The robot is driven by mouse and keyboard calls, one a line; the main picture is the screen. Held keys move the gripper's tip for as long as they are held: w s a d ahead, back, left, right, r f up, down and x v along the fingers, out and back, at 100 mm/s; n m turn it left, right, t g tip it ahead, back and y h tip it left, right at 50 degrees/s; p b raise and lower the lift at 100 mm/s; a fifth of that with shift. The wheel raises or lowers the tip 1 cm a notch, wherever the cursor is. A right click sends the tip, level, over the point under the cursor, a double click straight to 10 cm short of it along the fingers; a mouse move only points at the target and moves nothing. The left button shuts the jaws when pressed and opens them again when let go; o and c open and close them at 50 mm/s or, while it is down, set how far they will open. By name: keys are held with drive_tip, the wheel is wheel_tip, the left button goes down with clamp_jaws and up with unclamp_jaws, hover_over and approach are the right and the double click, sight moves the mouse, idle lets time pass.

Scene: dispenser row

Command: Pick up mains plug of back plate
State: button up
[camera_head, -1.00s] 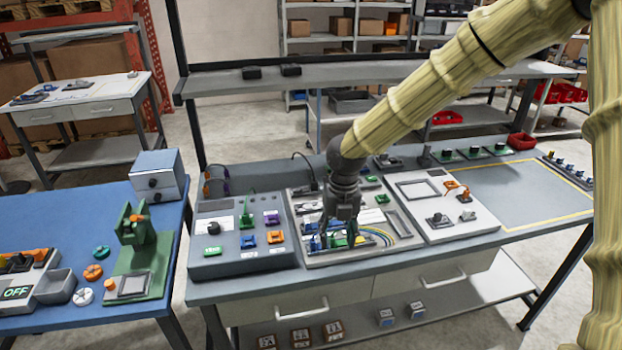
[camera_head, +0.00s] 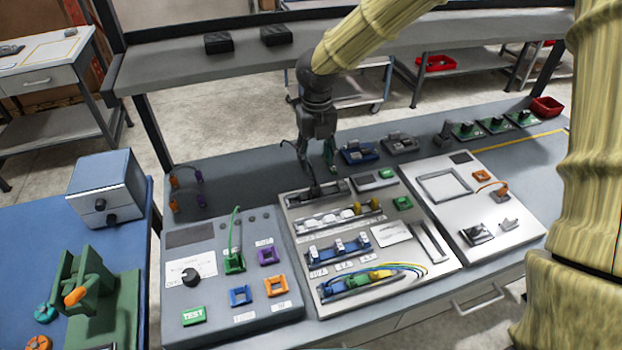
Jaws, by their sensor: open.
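The middle panel, which I take as the back plate (camera_head: 298,252), lies on the bench and carries several modules. A black block, apparently the mains plug (camera_head: 314,189), sits at a dark strip along the panel's back edge. My gripper (camera_head: 316,166) points down just above and behind this strip. Its fingers are apart with nothing visible between them. It appears clear of the plug, though the cable passes close to the left finger. The exact plug outline is small and dark.
Left of it stands a grey panel (camera_head: 207,251) with a knob and coloured frames; a white panel (camera_head: 493,219) lies to the right. Blue and grey modules (camera_head: 360,153) stand behind. The raised shelf (camera_head: 180,75) spans the back. A grey box (camera_head: 108,186) stands left.

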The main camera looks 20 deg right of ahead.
drive_tip(key=p, duration=0.1)
hover_over(316, 186)
drive_tip(key=f, duration=0.4)
drive_tip(key=shift+w+f, duration=0.35)
drive_tip(key=shift+f, duration=0.05)
drive_tip(key=shift+s+f+p, duration=0.2)
drive_tip(key=shift+f+p, duration=0.15)
drive_tip(key=shift+f, duration=0.15)
drive_tip(key=shift+f+p, duration=0.8)
drive_tip(key=shift+f, duration=1.5)
drive_tip(key=shift+c, duration=0.2)
drive_tip(key=c, duration=1)
